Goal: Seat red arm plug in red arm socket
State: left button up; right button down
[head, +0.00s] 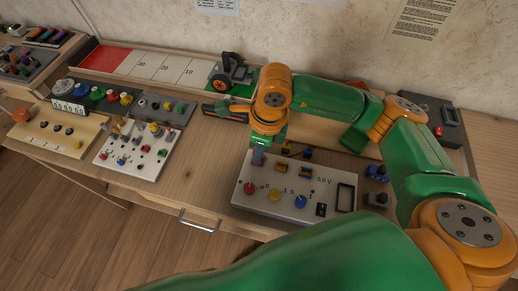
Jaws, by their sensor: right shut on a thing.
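My right gripper (258,158) points down at the back left corner of a white sloped panel (258,204). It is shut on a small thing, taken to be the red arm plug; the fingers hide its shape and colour. A red round piece (250,188) is on the panel just below and left of the gripper. I cannot tell whether it is the red arm socket, nor whether the gripper's load touches the panel. My left gripper is not in view.
The panel also bears a yellow round piece (275,196), a blue one (300,202) and a black frame (346,197). Left are a white board of small parts (128,172) and a beige board (45,140). Bare wood (205,165) lies between. A wheeled piece (222,82) stands behind.

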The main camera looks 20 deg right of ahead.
dwell(0.6)
jog(key=shift+b, duration=0.35)
jog(key=shift+f+b, duration=0.7)
jog(key=shift+b, duration=0.05)
jog(key=c, duration=0.8)
grip_release()
jog(key=shift+o, duration=0.2)
jog(key=shift+r+p, duration=1.65)
jog(key=shift+r, duration=0.85)
